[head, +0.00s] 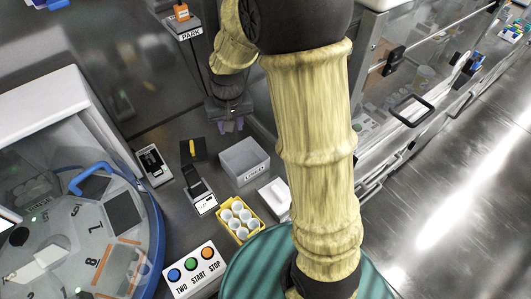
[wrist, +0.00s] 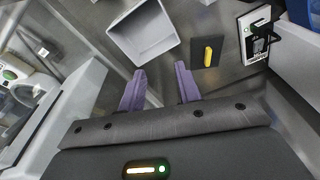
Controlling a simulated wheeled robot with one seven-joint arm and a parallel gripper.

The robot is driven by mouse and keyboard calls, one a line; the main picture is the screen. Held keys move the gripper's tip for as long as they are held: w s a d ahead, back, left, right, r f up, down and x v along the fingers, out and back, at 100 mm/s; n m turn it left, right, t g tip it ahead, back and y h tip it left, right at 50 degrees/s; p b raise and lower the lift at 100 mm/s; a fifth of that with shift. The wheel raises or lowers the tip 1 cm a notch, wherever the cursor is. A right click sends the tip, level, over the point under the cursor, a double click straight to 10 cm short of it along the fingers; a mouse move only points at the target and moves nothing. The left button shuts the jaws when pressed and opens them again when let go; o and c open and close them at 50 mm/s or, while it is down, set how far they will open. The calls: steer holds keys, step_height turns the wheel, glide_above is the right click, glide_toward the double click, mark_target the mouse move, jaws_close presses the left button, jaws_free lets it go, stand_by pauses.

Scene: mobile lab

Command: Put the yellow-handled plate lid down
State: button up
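The plate lid, a dark flat square with a yellow bar handle (head: 192,149), lies on the grey bench, left of and behind the grey bin in the head view. In the wrist view the lid (wrist: 208,53) lies beyond and to the right of my fingers, handle up. My gripper (head: 230,126) is above the bench behind the grey bin, with purple fingers pointing down. In the wrist view my gripper (wrist: 161,68) has its two fingers spread apart with nothing between them. The lid is apart from the fingers.
The grey bin (head: 228,163) stands near the lid. A small black-and-white device (head: 199,196) and another (head: 153,165) stand close by. A yellow rack (head: 243,236) holds several white cups. A button box (head: 195,268) and a blue-rimmed round machine (head: 157,240) are nearer. A PARK stand (head: 190,36) is behind.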

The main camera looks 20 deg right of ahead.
steer(key=s+d+t, duration=0.1)
steer(key=s+d, duration=0.4)
steer(key=s, duration=0.8)
steer(key=shift+s+r, duration=0.15)
steer(key=shift+r, duration=0.25)
steer(key=shift+r+p, duration=0.35)
steer(key=shift+d, duration=0.1)
